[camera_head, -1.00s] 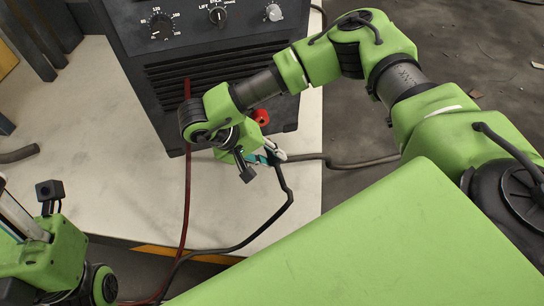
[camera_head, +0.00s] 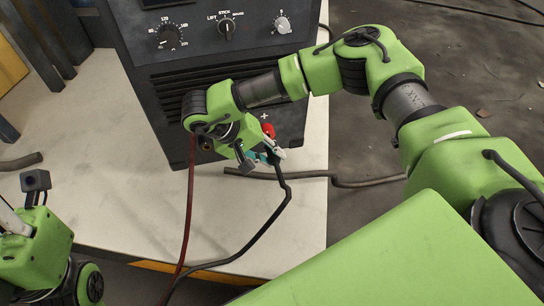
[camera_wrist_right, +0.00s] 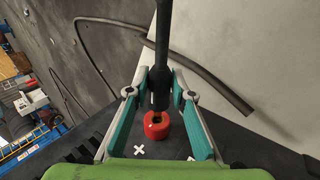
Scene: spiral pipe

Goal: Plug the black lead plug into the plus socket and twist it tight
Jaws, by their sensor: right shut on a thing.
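The red plus socket (camera_wrist_right: 157,126) is on the dark machine front, with a white plus mark (camera_wrist_right: 139,150) beside it in the wrist view. The socket also shows in the head view (camera_head: 268,131), just above my right gripper (camera_head: 271,154). My right gripper, with teal pads, also shows in the wrist view (camera_wrist_right: 159,84), shut on the black plug (camera_wrist_right: 158,88). The plug's brassy tip is at the socket opening; I cannot tell how deep it sits. The black lead (camera_head: 268,225) hangs from the plug. Only part of my left gripper (camera_head: 14,219) shows at the left edge.
The welding machine (camera_head: 225,50) stands on a pale tabletop (camera_head: 110,150). A red lead (camera_head: 189,200) hangs from its front, left of my right gripper. A thick dark cable (camera_head: 345,183) lies behind to the right. The pale top is mostly clear on the left.

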